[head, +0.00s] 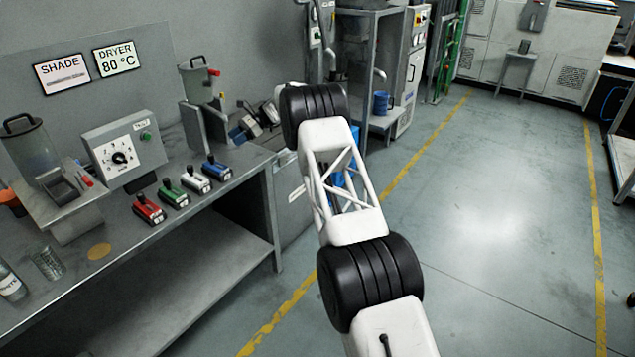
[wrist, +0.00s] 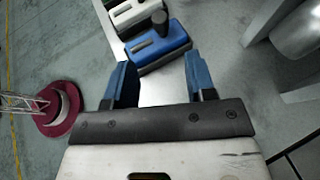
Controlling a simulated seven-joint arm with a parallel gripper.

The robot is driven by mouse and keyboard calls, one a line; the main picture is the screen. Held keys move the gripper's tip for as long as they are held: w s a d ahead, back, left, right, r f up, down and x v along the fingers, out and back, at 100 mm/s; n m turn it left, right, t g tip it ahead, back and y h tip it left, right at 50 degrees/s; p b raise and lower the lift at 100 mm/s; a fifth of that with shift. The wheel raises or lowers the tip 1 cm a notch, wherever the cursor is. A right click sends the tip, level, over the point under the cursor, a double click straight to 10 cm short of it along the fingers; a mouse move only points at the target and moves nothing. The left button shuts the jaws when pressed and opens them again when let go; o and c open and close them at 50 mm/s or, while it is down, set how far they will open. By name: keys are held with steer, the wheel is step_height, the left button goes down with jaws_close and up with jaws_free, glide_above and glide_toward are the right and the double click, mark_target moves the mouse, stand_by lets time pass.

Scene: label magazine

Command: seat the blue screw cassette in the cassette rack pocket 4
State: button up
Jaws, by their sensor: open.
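The blue screw cassette (head: 216,168) lies on the bench at the right end of a row of cassettes, a dark knob on its top. In the wrist view the blue cassette (wrist: 160,47) is just beyond my fingertips. My gripper (wrist: 160,78) is open, its two blue fingers apart with nothing between them. In the head view my gripper (head: 241,132) is over the bench's right end, above and to the right of the blue cassette. I cannot make out a cassette rack or its pocket 4 in either view.
A white cassette (head: 196,180), a green cassette (head: 173,193) and a red cassette (head: 149,209) lie left of the blue one. Behind them stand a grey dial box (head: 122,148) and a metal hopper (head: 198,82).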

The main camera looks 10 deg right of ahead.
steer(key=s+d+r+n+t+h, duration=0.15)
steer(key=s+d+r, duration=0.45)
steer(key=s+r, duration=0.6)
steer(key=s+d+r+n+t+h, duration=0.1)
steer(key=s+d+r+n+h, duration=0.2)
steer(key=s+d+r, duration=0.55)
steer(key=s+d+r+n+t+h, duration=0.1)
steer(key=s+d+r, duration=0.15)
steer(key=s, duration=0.55)
steer(key=s+d+r+n+t+h, duration=0.1)
steer(key=s+r, duration=0.3)
steer(key=s, duration=0.5)
steer(key=s+d+r+n+h, duration=0.1)
steer(key=s+d+r, duration=0.15)
steer(key=s, duration=0.55)
steer(key=s+d+f+n+t+h, duration=0.1)
steer(key=s+d+f+n, duration=0.1)
steer(key=s, duration=1)
steer(key=s+d+f+n+t+h, duration=0.1)
steer(key=s+d+f+n+h, duration=0.1)
steer(key=s, duration=1)
steer(key=s+d+f+n+t+h, duration=0.1)
steer(key=s+d+f, duration=0.3)
steer(key=s, duration=0.8)
steer(key=shift+s+d+f+n+h, duration=0.35)
steer(key=shift+d+n+h, duration=0.15)
steer(key=shift+d, duration=0.4)
